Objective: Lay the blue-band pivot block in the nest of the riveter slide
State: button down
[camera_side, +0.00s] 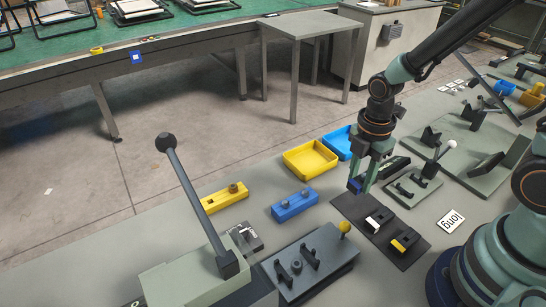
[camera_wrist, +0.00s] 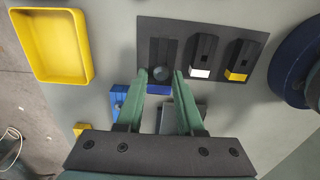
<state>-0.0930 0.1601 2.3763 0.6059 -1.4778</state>
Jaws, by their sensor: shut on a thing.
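My gripper (camera_side: 362,178) is shut on the blue-band pivot block (camera_side: 355,186) at the back end of a dark mat. In the wrist view the fingertips (camera_wrist: 164,75) pinch this dark block (camera_wrist: 162,50), its blue band toward me. I cannot tell whether it touches the mat or hangs just above. The riveter stands at the front left of the side view, with a black-knobbed lever (camera_side: 195,200) leaning up. Beside it is a grey slide plate (camera_side: 335,272) with dark upright parts and a yellow knob; I cannot make out the nest clearly.
The mat (camera_side: 415,252) also holds a white-band block (camera_side: 380,218) and a yellow-band block (camera_side: 404,243). Yellow (camera_side: 310,158) and blue (camera_side: 338,143) trays stand behind. Blue (camera_side: 294,205) and yellow (camera_side: 225,199) fixtures lie between mat and riveter. A white-knobbed clamp fixture (camera_side: 415,187) is to the right.

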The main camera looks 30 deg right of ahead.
jog(key=shift+a, duration=0.15)
jog(key=s+a+r, duration=0.3)
jog(key=a, duration=0.8)
jog(key=s+a+r, duration=0.3)
jog(key=a, duration=0.8)
jog(key=shift+a, duration=0.15)
send_over(291, 271)
jog(key=shift+f, duration=2.8)
jog(key=shift+f, duration=1.1)
jog(key=shift+c, duration=2.3)
grip_release()
